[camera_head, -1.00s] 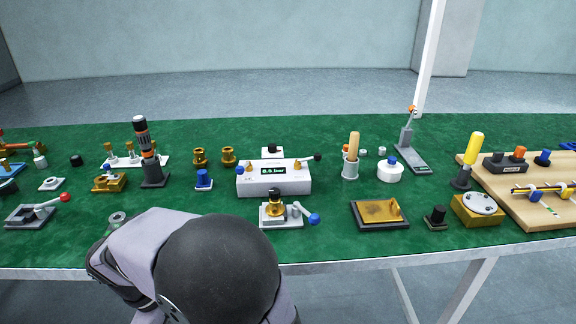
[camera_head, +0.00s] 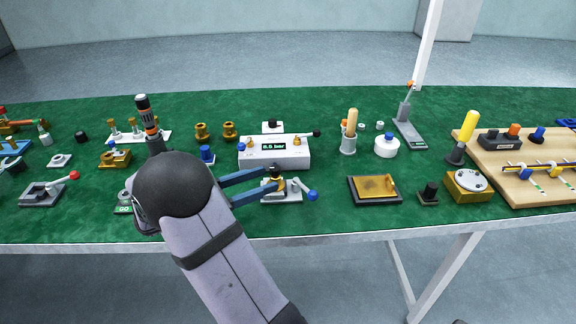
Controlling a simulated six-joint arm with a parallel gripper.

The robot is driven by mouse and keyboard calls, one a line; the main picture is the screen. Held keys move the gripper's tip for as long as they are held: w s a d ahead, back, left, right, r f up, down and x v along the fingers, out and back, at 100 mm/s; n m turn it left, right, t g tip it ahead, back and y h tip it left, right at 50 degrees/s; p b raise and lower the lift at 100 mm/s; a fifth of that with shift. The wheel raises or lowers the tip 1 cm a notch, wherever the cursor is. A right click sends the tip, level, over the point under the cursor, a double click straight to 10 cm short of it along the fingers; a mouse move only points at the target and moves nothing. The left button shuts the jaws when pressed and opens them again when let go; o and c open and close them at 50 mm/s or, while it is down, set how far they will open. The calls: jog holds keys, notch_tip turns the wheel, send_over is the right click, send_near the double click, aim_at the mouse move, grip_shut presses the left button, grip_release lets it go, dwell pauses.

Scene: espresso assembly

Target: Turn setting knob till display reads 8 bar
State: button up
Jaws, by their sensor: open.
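The white box (camera_head: 290,159) with the small green-lit display (camera_head: 274,146) stands behind the middle of the table. The display ends in "bar", but its digits are too small to read surely. A small brass knob with a blue end (camera_head: 242,146) is at the box's left, and a black-tipped lever (camera_head: 315,133) is at its right. I cannot tell which part is the setting knob. My gripper (camera_head: 272,178) points right with two blue fingers apart. Its tips are at the brass-and-black fitting on the grey block (camera_head: 290,196) in front of the box, partly hiding it; contact is unclear.
A blue-balled lever (camera_head: 311,195) sticks out right of the grey block. A dark tray with a brass plate (camera_head: 374,189) lies further right. A blue-capped part (camera_head: 207,154) and brass fittings (camera_head: 202,131) stand left of the box.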

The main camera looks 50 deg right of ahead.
jog(key=shift+w+d+r+n+h, duration=0.1)
jog(key=shift+d+n+h, duration=0.15)
jog(key=shift+d, duration=0.25)
jog(key=shift+w+d+r+n+h, duration=0.1)
jog(key=shift+d+n+h, duration=0.15)
jog(key=shift+d, duration=0.25)
jog(key=shift+x, duration=3.6)
jog(key=shift+t, duration=0.3)
grip_shut()
